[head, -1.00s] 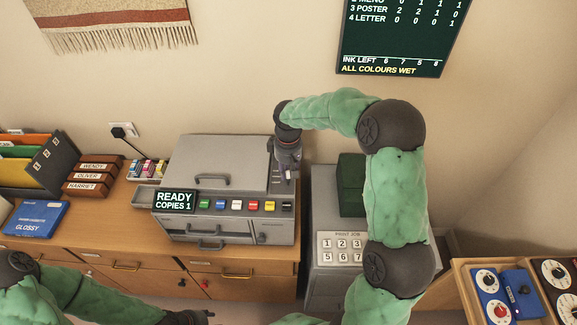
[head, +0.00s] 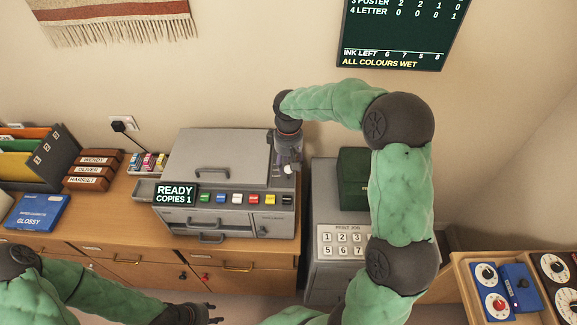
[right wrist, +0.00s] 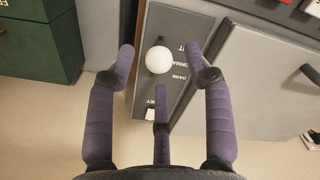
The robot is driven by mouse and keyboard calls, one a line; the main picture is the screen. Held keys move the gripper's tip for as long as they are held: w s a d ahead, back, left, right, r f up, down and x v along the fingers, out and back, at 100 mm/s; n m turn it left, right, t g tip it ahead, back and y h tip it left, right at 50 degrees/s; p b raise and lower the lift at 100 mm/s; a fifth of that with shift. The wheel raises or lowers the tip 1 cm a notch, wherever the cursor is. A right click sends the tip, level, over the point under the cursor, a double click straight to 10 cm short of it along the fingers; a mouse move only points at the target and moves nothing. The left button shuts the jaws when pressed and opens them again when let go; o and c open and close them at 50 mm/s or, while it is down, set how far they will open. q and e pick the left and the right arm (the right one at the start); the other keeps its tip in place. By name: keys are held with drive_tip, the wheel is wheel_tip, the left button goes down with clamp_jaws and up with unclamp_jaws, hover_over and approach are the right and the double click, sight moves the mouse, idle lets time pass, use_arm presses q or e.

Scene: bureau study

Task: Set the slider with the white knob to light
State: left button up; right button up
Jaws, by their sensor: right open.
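The white knob (right wrist: 158,60) is a round ball on a dark slider panel (right wrist: 183,28) at the machine's right side. In the right wrist view, labels reading partly as normal and dark are beside it; the knob looks nearest normal, though it hides part of the lettering. My right gripper (right wrist: 160,72) is open, with its fingers spread around the knob and visible gaps on both sides. In the head view this gripper (head: 287,165) points down over the machine's right end, with the knob (head: 288,170) at its fingertips. My left gripper (head: 216,313) is low, in front of the cabinet; its opening is unclear.
The grey copying machine (head: 215,150) has a row of coloured buttons and a display reading READY, COPIES 1. A dark green box (head: 353,180) stands on the grey keypad cabinet (head: 325,270) to the right. A small white part (right wrist: 150,115) is partly behind a finger.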

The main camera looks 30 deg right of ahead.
sight(289, 168)
wheel_tip(289, 168, up, 10)
idle(0.4)
drive_tip(key=shift+r, duration=0.1)
